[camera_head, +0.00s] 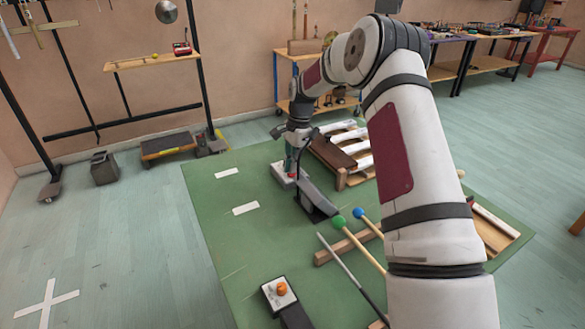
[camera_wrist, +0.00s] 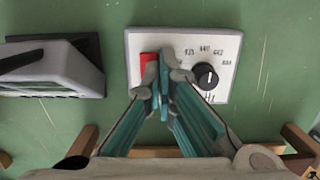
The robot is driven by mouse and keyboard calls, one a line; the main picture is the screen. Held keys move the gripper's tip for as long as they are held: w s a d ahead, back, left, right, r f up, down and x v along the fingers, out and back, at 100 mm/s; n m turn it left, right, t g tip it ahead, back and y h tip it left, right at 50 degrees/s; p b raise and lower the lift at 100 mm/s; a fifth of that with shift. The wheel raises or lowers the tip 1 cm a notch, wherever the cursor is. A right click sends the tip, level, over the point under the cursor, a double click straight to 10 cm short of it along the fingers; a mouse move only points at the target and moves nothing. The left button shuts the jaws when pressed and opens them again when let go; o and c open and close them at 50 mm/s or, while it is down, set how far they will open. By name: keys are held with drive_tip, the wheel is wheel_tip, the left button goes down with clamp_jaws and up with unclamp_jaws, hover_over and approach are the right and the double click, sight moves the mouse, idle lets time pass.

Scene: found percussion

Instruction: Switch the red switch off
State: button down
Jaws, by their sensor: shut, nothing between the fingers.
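The red switch (camera_wrist: 148,65) is on the left part of a white panel (camera_wrist: 180,42), beside a black knob (camera_wrist: 205,76) ringed by printed numbers. My gripper (camera_wrist: 163,62) is shut and empty, with its fingertips over the panel just right of the red switch. The fingertips partly cover the switch's right side; I cannot tell whether they touch it or which way it is set. In the head view my gripper (camera_head: 290,162) points down at the white panel (camera_head: 278,176) on the green mat; the switch is too small to make out there.
A grey wedge-shaped device (camera_head: 318,197) lies close to the panel. Wooden frames with pale bars (camera_head: 345,142) stand behind and right. Mallets with a green head (camera_head: 339,221) and a blue head (camera_head: 358,213), and a box with an orange knob (camera_head: 281,288), are nearer. The mat's left side (camera_head: 215,185) is mostly clear.

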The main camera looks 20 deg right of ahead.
drive_tip(key=shift+s+d+f, duration=0.5)
drive_tip(key=shift+d+f, duration=0.05)
drive_tip(key=shift+d, duration=0.05)
drive_tip(key=shift+a, duration=0.85)
drive_tip(key=shift+r, duration=0.15)
drive_tip(key=r, duration=0.2)
drive_tip(key=d+r, duration=0.1)
drive_tip(key=r, duration=0.5)
drive_tip(key=shift+w+d, duration=0.25)
drive_tip(key=shift+w, duration=0.1)
drive_tip(key=shift+w+r, duration=0.1)
drive_tip(key=shift+r, duration=0.25)
